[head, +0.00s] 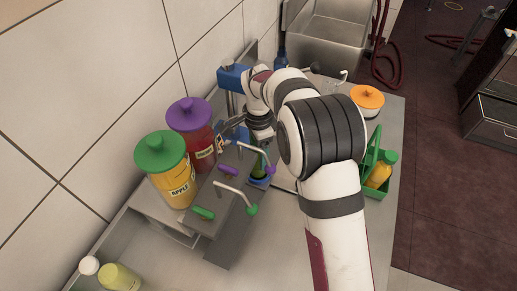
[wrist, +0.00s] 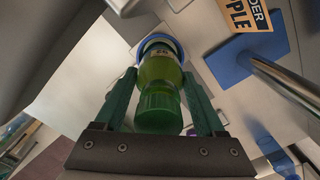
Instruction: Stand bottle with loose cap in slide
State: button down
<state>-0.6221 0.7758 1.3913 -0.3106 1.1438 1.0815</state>
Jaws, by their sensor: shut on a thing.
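My gripper (wrist: 161,88) is shut on a green bottle (wrist: 160,68) with a ribbed green cap (wrist: 158,112); its fingers lie on both sides. The cap sits on the bottle's end nearest the wrist camera; whether it is loose cannot be seen. A blue ring (wrist: 174,42) shows around or behind the bottle's far end. In the head view the green bottle (head: 259,163) is partly hidden by my arm, just above a blue holder (head: 261,181) beside the grey dispenser stand. I cannot tell whether the bottle's base rests in it.
Juice containers with green (head: 162,151) and purple (head: 189,113) lids stand left of the gripper. Spouts with purple (head: 269,169) and green (head: 252,209) tips are close by. A green caddy (head: 371,178) holds a yellow bottle (head: 380,173). A pale yellow bottle (head: 121,277) is at lower left.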

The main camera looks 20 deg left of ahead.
jog(key=shift+f, duration=0.55)
dwell(0.6)
grip_release()
notch_tip(320, 180, up, 9)
jog(key=shift+f, duration=0.15)
jog(key=shift+d+r, duration=0.3)
jog(key=s+d+r+n, duration=0.1)
jog(key=s+d+r, duration=0.3)
jog(key=d, duration=0.4)
jog(key=s+d+r, duration=0.3)
jog(key=s+d, duration=0.1)
jog(key=d, duration=0.3)
jog(key=s+d+f+n+y, duration=0.1)
jog(key=s+d, duration=0.3)
jog(key=s, duration=0.5)
jog(key=s+d+f+n, duration=0.1)
jog(key=s+d+f, duration=0.1)
jog(key=s+d, duration=0.3)
jog(key=s, duration=0.4)
jog(key=shift+y, duration=0.4)
